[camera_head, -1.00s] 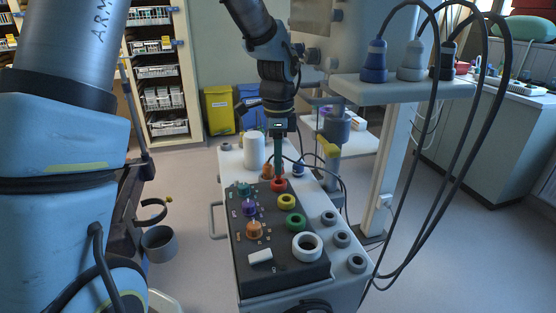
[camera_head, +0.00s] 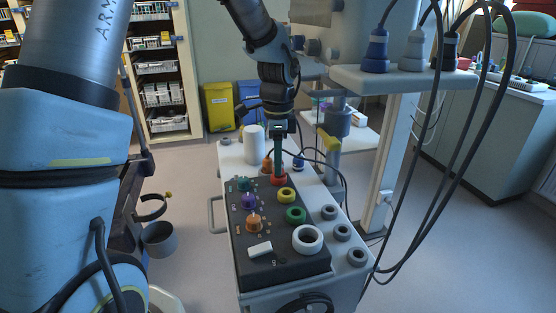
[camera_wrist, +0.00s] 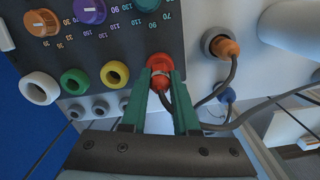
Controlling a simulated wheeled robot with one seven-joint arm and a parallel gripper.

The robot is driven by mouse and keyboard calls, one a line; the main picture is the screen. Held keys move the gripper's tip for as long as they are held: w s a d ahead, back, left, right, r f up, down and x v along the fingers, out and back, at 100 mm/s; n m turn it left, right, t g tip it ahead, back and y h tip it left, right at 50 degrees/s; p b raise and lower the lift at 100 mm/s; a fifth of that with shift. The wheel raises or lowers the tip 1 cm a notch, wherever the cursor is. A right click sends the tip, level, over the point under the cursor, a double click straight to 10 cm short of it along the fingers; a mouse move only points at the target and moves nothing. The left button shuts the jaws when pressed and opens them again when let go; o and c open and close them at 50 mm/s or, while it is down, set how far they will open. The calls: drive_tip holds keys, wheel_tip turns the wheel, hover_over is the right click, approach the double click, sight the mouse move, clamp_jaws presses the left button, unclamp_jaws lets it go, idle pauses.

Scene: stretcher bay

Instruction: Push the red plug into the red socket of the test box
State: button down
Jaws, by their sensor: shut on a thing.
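The dark test box (camera_head: 281,279) lies on the cart top with knobs on its left and coloured ring sockets on its right. The red socket (camera_head: 279,180) is at the box's far end; in the wrist view it is a red ring (camera_wrist: 160,60). My gripper (camera_head: 279,172) stands upright over it. In the wrist view its green fingers (camera_wrist: 159,86) are shut on the red plug (camera_wrist: 159,82), whose dark cable runs off between them. The plug's front is at the red ring and overlaps it. I cannot tell how deep it sits. In the head view my fingers mostly hide the plug.
Yellow (camera_head: 286,195), green (camera_head: 296,214) and white (camera_head: 307,239) sockets line the box. An orange plug (camera_wrist: 225,47) and blue plug (camera_wrist: 227,95) with cables are close by. A white cylinder (camera_head: 254,145) stands behind. A shelf with hanging cables (camera_head: 402,80) is on the right.

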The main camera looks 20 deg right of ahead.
drive_tip(key=shift+f, duration=0.25)
drive_tip(key=c, duration=0.6)
unclamp_jaws()
drive_tip(key=shift+r, duration=0.15)
wheel_tip(320, 180, up, 11)
drive_tip(key=b, duration=0.2)
drive_tip(key=s+a+f+n, duration=0.1)
drive_tip(key=a+f+n, duration=0.2)
drive_tip(key=a+n, duration=0.4)
drive_tip(key=s+a+f+n+t, duration=0.1)
drive_tip(key=a+f+n, duration=0.3)
drive_tip(key=a, duration=0.9)
drive_tip(key=s+a+f+n, duration=0.2)
drive_tip(key=a+f+n, duration=0.2)
drive_tip(key=a+n, duration=0.6)
drive_tip(key=shift+t, duration=0.3)
